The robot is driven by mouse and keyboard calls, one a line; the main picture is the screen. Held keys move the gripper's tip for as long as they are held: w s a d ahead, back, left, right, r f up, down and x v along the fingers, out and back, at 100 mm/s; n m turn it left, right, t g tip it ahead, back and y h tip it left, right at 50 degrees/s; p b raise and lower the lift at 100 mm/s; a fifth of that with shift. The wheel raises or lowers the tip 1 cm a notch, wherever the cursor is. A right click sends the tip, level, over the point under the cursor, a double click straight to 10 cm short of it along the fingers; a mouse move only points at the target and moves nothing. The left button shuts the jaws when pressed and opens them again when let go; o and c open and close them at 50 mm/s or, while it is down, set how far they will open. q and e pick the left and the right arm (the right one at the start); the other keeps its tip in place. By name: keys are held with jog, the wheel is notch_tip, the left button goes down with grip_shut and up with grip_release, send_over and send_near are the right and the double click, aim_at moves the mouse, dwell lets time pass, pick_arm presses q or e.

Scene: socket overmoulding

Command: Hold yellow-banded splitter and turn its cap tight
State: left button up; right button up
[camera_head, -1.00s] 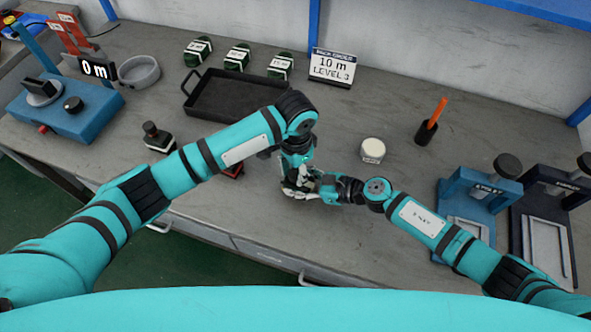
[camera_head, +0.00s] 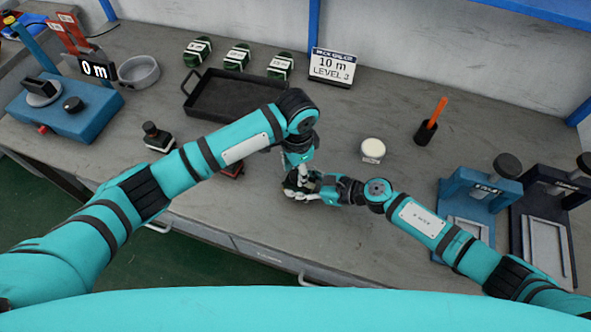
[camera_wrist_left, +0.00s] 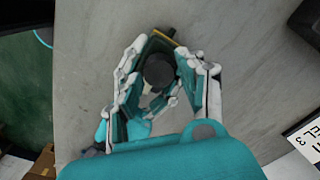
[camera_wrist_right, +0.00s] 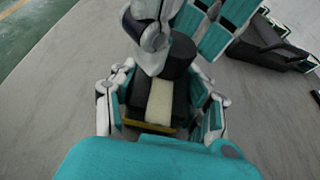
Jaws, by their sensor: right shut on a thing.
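The yellow-banded splitter (camera_wrist_right: 160,100) is a dark block with a pale label and a yellow strip. My right gripper (camera_wrist_right: 163,112) is shut on its body, one finger on each side, in the right wrist view. The round black cap (camera_wrist_left: 159,70) sits on the splitter, with the yellow edge beside it in the left wrist view. My left gripper (camera_wrist_left: 166,62) is above the cap, its fingers apart on either side of it; contact is hard to judge. In the head view the splitter (camera_head: 292,184) is mostly hidden by my left gripper (camera_head: 300,174) and right gripper (camera_head: 314,190).
Another black-capped splitter (camera_head: 157,138) stands left of my left arm, and a red-marked item (camera_head: 232,169) is partly hidden under it. A black tray (camera_head: 228,98), white round container (camera_head: 372,150) and orange-handled tool holder (camera_head: 428,130) stand behind. Blue press (camera_head: 478,190) stands right.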

aim_at(296, 175)
pick_arm(q)
jog(key=shift+o, duration=1.1)
jog(key=shift+f, duration=0.1)
pick_arm(e)
jog(key=shift+s+f, duration=0.1)
jog(key=shift+f, duration=0.05)
pick_arm(q)
jog(key=shift+a+f, duration=0.1)
notch_tip(296, 175, up, 12)
pick_arm(e)
jog(key=shift+r, duration=0.25)
pick_arm(q)
jog(key=shift+n, duration=0.3)
